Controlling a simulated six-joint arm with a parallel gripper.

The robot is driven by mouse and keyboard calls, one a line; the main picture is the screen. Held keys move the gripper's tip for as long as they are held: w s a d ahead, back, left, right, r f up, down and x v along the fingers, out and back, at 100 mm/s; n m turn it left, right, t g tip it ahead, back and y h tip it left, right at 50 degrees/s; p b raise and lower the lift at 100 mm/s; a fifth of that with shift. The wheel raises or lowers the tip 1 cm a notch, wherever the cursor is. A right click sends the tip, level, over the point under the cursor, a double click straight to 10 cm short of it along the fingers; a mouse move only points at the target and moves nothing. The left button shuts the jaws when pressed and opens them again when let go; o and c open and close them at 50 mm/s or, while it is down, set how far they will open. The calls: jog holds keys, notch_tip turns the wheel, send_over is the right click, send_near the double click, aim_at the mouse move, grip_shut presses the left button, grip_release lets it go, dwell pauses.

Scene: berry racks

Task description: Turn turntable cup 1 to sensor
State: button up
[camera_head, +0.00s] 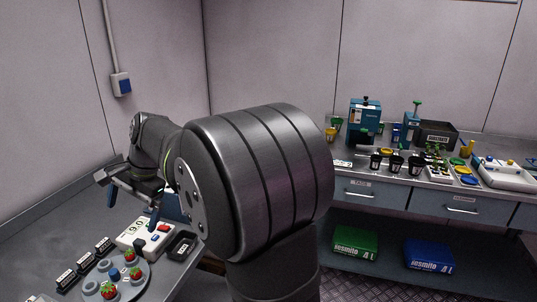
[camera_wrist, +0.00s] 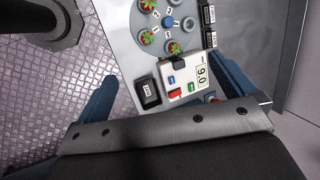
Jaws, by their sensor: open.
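The grey turntable (camera_head: 147,267) is at the lower left of the head view, with red strawberries and empty grey cups around a blue hub (camera_head: 114,272).
A black tray (camera_head: 181,246) stands beside the instrument. Several black labelled blocks (camera_head: 84,262) line the turntable's far side. A second bench (camera_head: 400,185) at right holds cups, bottles and devices, with a green box (camera_head: 355,243) and a blue box (camera_head: 429,256) below.

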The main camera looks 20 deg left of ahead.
jog(key=c, duration=1.2)
jog(key=m, duration=1.5)
send_near(113, 271)
jog(key=shift+t, duration=0.4)
jog(key=x, duration=0.8)
jog(key=shift+s+f, duration=0.3)
jog(key=shift+s, duration=0.1)
grip_shut()
